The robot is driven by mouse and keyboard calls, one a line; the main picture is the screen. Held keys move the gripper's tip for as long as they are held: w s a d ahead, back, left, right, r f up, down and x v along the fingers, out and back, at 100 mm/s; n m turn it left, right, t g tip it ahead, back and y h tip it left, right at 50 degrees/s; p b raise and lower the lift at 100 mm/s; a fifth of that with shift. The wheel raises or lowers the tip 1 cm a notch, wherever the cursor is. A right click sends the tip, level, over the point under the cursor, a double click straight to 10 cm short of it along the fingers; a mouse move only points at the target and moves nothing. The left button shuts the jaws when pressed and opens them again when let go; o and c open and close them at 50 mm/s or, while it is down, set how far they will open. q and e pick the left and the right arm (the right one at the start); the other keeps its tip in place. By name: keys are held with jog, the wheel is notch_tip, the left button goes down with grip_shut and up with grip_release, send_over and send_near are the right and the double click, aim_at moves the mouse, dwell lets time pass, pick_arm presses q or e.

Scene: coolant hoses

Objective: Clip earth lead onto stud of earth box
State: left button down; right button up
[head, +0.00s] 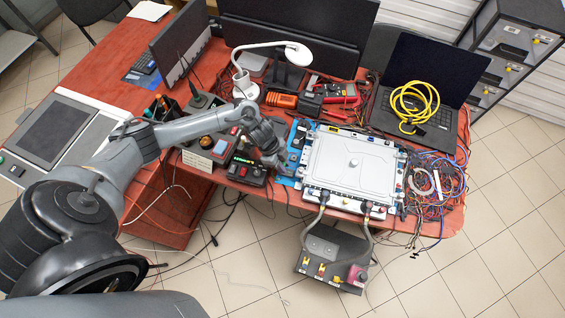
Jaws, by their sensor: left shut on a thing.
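My left gripper (280,166) reaches in from the left and points down beside the left edge of the large grey housing, over the blue mat (293,183). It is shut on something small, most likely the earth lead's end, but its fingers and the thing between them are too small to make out. A dark box (247,174) with red and green lit parts stands just left of the gripper. I cannot tell for sure whether it is the earth box, and no stud can be made out. My right gripper is not in view.
The grey housing (350,165) fills the table's front right. Two hoses run from its front edge to a dark unit (331,256) below. Tangled wires (436,183) lie at the right, a yellow cable coil (414,102) on the laptop. A white lamp (296,53) stands behind.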

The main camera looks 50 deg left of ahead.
pick_arm(q)
jog(key=shift+f, duration=0.25)
dwell(0.7)
jog(key=c, duration=0.6)
grip_release()
jog(key=shift+r+p, duration=0.1)
jog(key=shift+p, duration=0.2)
jog(key=p+v, duration=0.4)
jog(key=p, duration=0.1)
jog(key=p+v, duration=0.2)
jog(key=v, duration=0.1)
jog(key=shift+w+d+r, duration=0.15)
jog(key=shift+d+r, duration=0.1)
jog(key=shift+d, duration=0.15)
jog(key=shift+a+r+p, duration=0.25)
jog(key=shift+r+p, duration=0.4)
jog(key=shift+p, duration=0.15)
